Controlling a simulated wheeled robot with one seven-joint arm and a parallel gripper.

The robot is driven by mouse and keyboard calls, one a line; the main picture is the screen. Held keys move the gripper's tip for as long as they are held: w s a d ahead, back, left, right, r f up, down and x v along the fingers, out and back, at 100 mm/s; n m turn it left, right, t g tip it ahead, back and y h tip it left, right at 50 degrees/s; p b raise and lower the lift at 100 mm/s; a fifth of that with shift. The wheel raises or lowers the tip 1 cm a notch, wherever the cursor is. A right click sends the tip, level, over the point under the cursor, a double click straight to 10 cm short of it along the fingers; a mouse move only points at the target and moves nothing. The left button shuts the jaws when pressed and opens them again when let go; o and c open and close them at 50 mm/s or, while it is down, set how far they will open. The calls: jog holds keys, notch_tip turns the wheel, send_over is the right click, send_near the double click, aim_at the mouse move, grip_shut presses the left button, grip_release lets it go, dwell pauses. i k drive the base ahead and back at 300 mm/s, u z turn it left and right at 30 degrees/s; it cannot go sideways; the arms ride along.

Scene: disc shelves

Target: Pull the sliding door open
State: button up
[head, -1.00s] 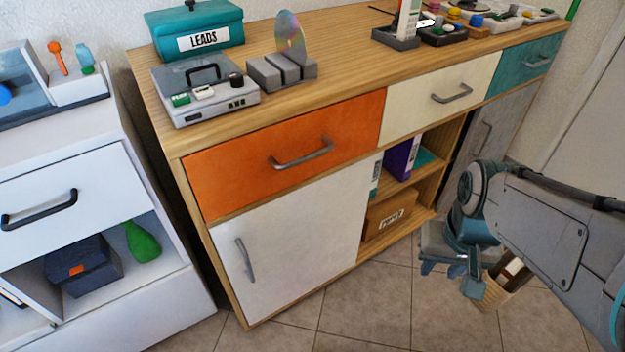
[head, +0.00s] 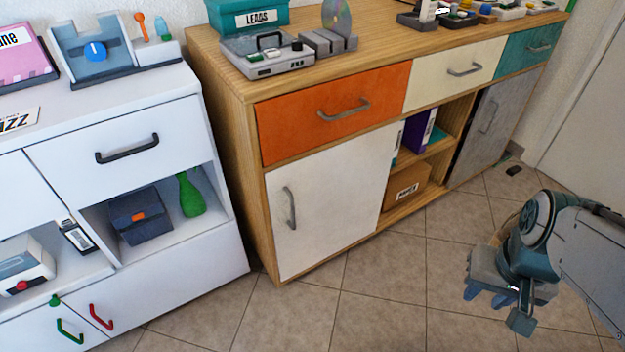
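The wooden sideboard (head: 262,215) has a white door panel (head: 333,205) at its lower left, with a grey vertical handle (head: 290,207). A grey door panel (head: 497,125) with a vertical handle (head: 488,116) closes its lower right. Between them is an open shelf bay. Which panel slides cannot be told from the still view. My gripper (head: 490,297) hangs over the floor at the right, pointing downward, apart from both panels and handles. It appears empty; its finger gap is too small to judge.
A white cabinet (head: 190,115) stands at the left, close to the sideboard. The sideboard's orange drawer (head: 290,125) is shut. Tiled floor (head: 390,290) in front of the sideboard is clear. A small dark object (head: 513,170) lies on the floor at the back right.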

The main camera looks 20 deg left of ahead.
aim_at(322, 203)
jog(key=k, duration=0.4)
jog(key=u, duration=1.25)
jog(key=i, duration=0.5)
jog(key=z, duration=0.05)
